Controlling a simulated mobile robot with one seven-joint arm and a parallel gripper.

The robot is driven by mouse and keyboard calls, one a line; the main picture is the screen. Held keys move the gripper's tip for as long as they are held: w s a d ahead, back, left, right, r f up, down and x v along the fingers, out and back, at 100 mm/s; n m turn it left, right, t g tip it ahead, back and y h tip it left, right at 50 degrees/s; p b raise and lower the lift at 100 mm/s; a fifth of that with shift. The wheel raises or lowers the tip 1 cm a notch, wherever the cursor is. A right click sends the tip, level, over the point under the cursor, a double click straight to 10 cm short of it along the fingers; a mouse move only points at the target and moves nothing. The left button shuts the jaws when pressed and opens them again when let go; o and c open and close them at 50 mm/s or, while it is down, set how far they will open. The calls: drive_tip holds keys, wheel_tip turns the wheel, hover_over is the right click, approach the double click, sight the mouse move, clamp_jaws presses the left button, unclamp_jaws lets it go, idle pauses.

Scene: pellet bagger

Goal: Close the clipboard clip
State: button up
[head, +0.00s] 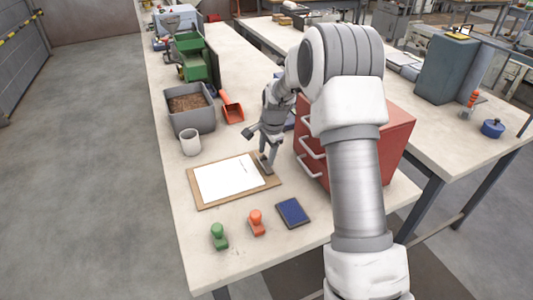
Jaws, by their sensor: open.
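The clipboard (193,196) is a brown board lying flat on the near part of the bench, with a white sheet (222,180) and a thin pen-like mark or object on it. Its clip end appears to be the right end, where my gripper (267,163) reaches down from above. The gripper is open, with its fingertips at or just above that end. The clip is largely hidden behind the gripper or merges with its grey, so I cannot tell its position or whether the fingers touch it.
A red drawer cabinet (390,135) stands close right of my gripper. A white cup (190,142), grey pellet bin (197,122) and orange scoop (232,108) stand behind the clipboard. A green stamp (218,237), orange stamp (257,222) and blue pad (293,212) lie in front.

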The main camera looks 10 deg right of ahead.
clamp_jaws()
